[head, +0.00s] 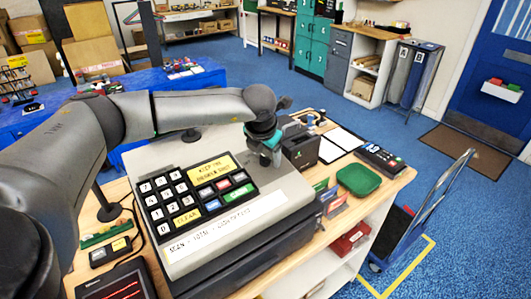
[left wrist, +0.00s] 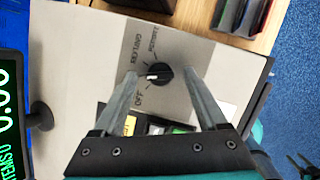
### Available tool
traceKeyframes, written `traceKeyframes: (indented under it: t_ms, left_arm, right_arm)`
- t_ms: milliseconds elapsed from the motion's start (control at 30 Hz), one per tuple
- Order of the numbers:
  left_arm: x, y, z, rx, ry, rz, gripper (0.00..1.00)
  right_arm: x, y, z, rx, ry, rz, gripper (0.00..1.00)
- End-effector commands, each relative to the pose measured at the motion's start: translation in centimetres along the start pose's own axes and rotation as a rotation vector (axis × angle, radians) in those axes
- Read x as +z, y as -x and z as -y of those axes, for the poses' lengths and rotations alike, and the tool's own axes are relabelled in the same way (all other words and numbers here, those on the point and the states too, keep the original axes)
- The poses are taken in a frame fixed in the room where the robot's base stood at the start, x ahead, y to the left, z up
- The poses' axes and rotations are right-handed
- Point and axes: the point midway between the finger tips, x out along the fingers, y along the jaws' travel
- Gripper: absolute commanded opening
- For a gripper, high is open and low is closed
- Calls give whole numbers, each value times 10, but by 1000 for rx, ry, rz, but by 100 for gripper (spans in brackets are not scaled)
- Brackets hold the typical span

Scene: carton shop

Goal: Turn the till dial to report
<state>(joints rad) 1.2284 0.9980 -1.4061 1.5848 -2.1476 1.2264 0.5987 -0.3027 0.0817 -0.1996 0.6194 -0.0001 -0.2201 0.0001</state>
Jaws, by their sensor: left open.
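The till (head: 160,248) stands on the wooden counter with its keypad facing me. The till dial (left wrist: 160,73) shows in the left wrist view as a round black knob with a white pointer mark aimed toward the left. Printed labels OFF, REFUND and REPORT lie around it, REPORT at the top. My left gripper (head: 266,160) is over the right rear part of the till. Its two open fingers are on either side of the dial in the left wrist view; whether they touch it I cannot tell. In the head view the gripper hides the dial.
A black printer-like box (head: 300,150), a card terminal (head: 380,159) and a green pad (head: 358,179) are right of the till on the counter (head: 395,186). A display (left wrist: 12,105) on a stand is at the left in the wrist view. A blue trolley (head: 408,225) stands on the floor.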

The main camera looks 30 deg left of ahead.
Motion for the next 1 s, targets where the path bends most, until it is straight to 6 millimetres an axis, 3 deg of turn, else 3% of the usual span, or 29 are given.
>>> traceKeyframes:
  t_ms: [300,900,1000]
  left_arm:
    - [0,-2,0,0,0,0,74]
    - [0,-2,0,0,1,0,6]
    - [0,-1,0,0,1,0,0]
  right_arm:
    - [-2,0,0,1,-1,-3,50]
    - [-3,0,0,-1,-1,-4,50]
    - [-3,0,1,-1,-1,-4,50]
